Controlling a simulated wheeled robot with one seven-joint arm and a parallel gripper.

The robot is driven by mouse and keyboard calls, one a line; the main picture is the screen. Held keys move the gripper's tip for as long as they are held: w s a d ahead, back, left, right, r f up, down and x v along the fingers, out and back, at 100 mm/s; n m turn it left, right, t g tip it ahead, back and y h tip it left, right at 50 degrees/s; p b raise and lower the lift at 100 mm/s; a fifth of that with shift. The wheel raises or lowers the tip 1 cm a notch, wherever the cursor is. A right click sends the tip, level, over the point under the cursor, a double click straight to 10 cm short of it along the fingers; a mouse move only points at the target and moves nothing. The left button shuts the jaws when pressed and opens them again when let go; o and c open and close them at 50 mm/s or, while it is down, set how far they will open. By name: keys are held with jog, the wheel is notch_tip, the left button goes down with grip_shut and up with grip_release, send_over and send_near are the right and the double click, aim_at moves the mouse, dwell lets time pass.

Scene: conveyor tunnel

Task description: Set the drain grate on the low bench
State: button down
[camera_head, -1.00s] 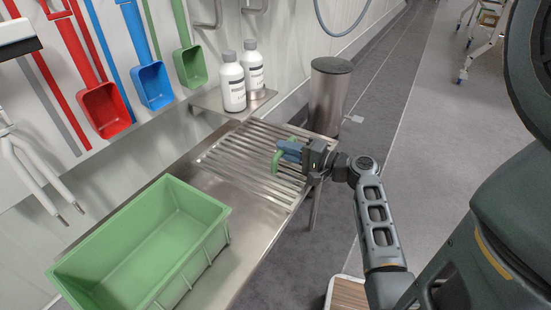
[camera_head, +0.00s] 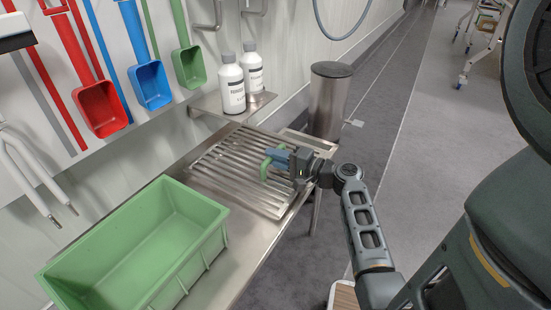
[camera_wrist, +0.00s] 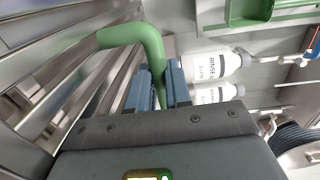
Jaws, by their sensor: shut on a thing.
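The drain grate (camera_head: 235,172) is a slatted steel panel with a green handle (camera_head: 264,170). It is over the steel table, with its far right edge off the frame beneath; the exact gap is unclear. My gripper (camera_head: 281,158) is shut on the green handle. In the wrist view, the blue fingers of my gripper (camera_wrist: 160,88) close on the bent green handle (camera_wrist: 135,36), with the slats of the grate (camera_wrist: 60,75) at left. A low wood-topped piece (camera_head: 343,297), perhaps the low bench, is partly cut off at the bottom edge, beside my arm.
A green crate (camera_head: 215,240) stands on the steel table (camera_head: 252,250), close to the grate. Two white bottles (camera_head: 231,88) stand on a small wall shelf (camera_head: 208,103). A steel cylinder (camera_head: 328,105) stands behind the table's far end.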

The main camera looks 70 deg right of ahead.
jog(key=c, duration=1.5)
grip_release()
jog(key=shift+f, duration=0.1)
jog(key=o, duration=0.4)
jog(key=shift+o, duration=0.2)
jog(key=shift+s, duration=0.1)
jog(key=p+v, duration=0.2)
jog(key=v, duration=0.9)
jog(key=shift+s+p, duration=0.3)
jog(key=shift+s, duration=0.1)
jog(key=shift+a, duration=0.1)
